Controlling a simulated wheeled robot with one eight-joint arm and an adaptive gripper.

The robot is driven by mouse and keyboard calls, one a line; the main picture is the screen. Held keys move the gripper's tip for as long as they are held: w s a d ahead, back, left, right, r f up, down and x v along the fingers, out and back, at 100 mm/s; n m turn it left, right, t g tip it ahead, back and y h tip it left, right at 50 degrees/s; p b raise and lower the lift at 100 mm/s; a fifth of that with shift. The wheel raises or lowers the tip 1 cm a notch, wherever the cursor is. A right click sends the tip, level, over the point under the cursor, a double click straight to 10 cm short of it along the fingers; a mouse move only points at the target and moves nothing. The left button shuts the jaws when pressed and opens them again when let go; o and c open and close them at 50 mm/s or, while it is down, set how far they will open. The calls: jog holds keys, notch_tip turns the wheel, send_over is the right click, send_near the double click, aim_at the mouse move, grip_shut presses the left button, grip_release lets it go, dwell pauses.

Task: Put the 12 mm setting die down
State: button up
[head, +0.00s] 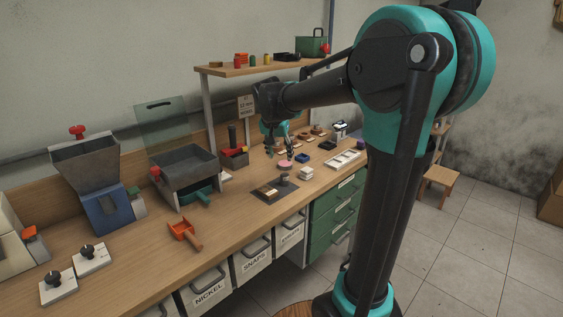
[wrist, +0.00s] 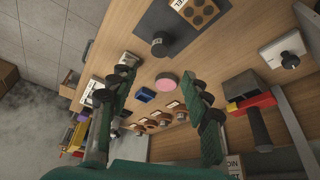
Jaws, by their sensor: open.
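My gripper (head: 284,148) is over the far part of the workbench, with its jaws open and nothing held. In the wrist view its two green fingers (wrist: 163,98) stand wide apart, with bench top between them. A row of small round brown pieces with labels (wrist: 160,121) lies between and beyond the fingers. A dark round piece (wrist: 158,44) stands on a dark mat (wrist: 140,27), apart from the fingers; it also shows in the head view (head: 284,179). I cannot tell which piece is the 12 mm setting die, as the labels are too small to read.
A pink disc (wrist: 166,80) and a blue block (wrist: 146,95) lie below the gripper. Bare wood lies around the mat.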

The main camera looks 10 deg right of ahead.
jog(key=s+d+f+n+y, duration=0.1)
jog(key=s+d+f+n, duration=0.1)
jog(key=s+f, duration=0.7)
jog(key=s+d+f+n+y, duration=0.1)
jog(key=s+d+f+n, duration=0.2)
jog(key=s+f, duration=0.7)
jog(key=s+d, duration=0.1)
jog(key=s, duration=0.6)
jog(key=shift+s+d+f+n, duration=0.15)
jog(key=shift+s+f+n, duration=0.1)
jog(key=shift+f+n, duration=0.05)
